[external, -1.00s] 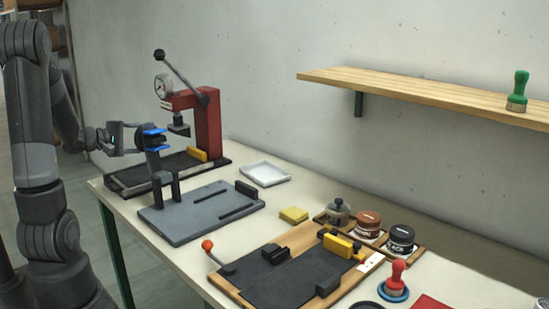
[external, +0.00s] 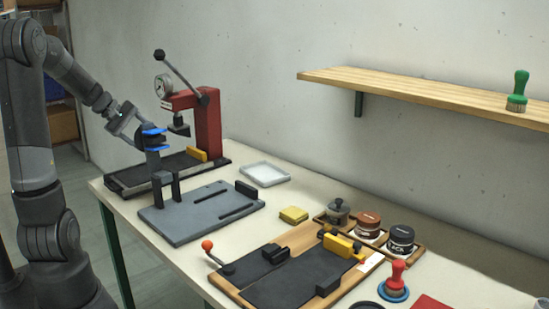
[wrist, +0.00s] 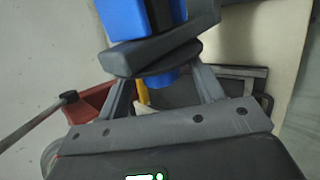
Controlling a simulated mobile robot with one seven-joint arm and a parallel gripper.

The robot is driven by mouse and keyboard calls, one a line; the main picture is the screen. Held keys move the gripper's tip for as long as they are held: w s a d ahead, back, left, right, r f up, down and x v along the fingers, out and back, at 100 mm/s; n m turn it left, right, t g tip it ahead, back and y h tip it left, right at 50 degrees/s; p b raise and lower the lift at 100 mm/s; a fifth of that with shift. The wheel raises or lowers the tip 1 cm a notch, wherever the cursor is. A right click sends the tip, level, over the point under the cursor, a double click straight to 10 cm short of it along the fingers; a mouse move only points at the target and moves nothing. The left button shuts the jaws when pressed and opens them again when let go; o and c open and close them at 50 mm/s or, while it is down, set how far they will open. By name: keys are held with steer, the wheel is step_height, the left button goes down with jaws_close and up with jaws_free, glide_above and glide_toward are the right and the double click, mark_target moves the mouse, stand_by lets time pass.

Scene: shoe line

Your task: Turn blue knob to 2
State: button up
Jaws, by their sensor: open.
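My gripper (external: 154,140) is open at the left, above the grey fixture board (external: 205,228). Two blue parts show at its end, one above the other, with a dark piece between them. I cannot tell whether they are finger pads or a blue knob. A dark upright post rises from the board just below them. In the wrist view, a blue block (wrist: 124,18) with grey parts beside it fills the top middle and hides much of the scene behind. No scale or number is readable.
A red press (external: 207,130) with a gauge and lever stands close behind my gripper. A white tray (external: 264,174), yellow block (external: 293,214) and wooden jig board (external: 297,238) lie to the right.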

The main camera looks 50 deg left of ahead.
steer(key=v, duration=1.1)
steer(key=s+d+f+m+y, duration=0.1)
steer(key=s+d+m, duration=0.1)
steer(key=d+m, duration=0.4)
steer(key=s+d+f+m+g+y, duration=0.1)
steer(key=d+m, duration=0.5)
steer(key=d, duration=0.7)
steer(key=s+d+f+m+g+y, duration=0.1)
steer(key=s+d+f+m, duration=0.2)
steer(key=d+m, duration=0.3)
steer(key=shift+s+d+y, duration=0.4)
steer(key=shift+d, duration=1.4)
steer(key=shift+w+r, duration=0.1)
